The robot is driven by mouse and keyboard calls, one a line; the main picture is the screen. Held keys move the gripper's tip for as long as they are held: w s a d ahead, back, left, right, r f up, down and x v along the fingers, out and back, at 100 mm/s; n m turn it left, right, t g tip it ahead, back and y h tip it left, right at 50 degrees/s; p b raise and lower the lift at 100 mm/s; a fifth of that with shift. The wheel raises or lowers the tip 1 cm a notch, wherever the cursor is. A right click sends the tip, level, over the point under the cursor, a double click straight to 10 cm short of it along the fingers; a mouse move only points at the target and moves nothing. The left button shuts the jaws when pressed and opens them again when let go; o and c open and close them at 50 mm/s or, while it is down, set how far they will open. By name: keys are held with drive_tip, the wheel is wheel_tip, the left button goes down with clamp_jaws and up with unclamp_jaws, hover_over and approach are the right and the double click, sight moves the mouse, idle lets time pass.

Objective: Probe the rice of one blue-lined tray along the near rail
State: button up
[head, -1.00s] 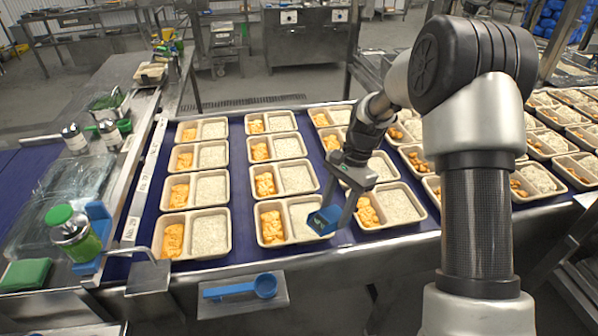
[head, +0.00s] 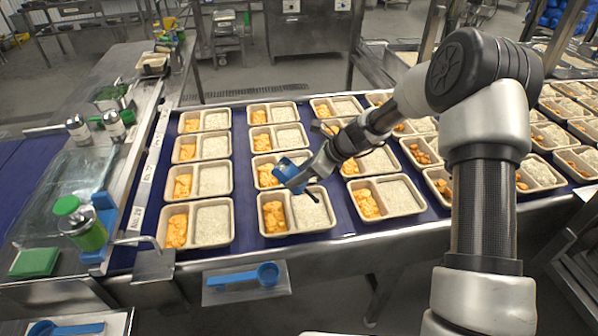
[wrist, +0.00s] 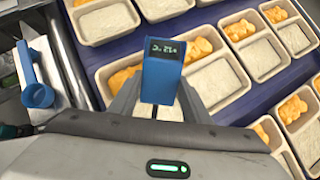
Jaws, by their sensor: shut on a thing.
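My gripper (head: 305,180) is shut on a blue probe thermometer (head: 287,171), tilted above the middle column of trays. In the wrist view the thermometer (wrist: 161,70) shows a lit display whose reading I cannot make out surely. The front middle tray (head: 264,228) is beige, with orange food in the left compartment and rice (head: 308,216) in the right. The front left tray (head: 161,240) and the front tray right of the middle (head: 363,216) hold the same foods. I cannot tell whether the probe's tip touches rice. I see no blue lining inside these trays.
Several tray rows stand on the blue belt (head: 246,226) behind the near rail (head: 345,241). A blue scoop (head: 268,273) lies on a front shelf. A green-capped jar (head: 82,228), a green pad (head: 35,261) and shakers (head: 78,130) sit at the left. Narrow belt gaps separate the columns.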

sight(299, 190)
drive_tip(key=shift+f+b, duration=2.35)
drive_tip(key=shift+f, duration=0.95)
drive_tip(key=shift+r, duration=0.1)
idle(2.2)
wheel_tip(299, 190, up, 7)
drive_tip(key=p, duration=0.5)
drive_tip(key=shift+r+p, duration=0.1)
drive_tip(key=shift+p, duration=0.3)
drive_tip(key=shift+r, duration=0.8)
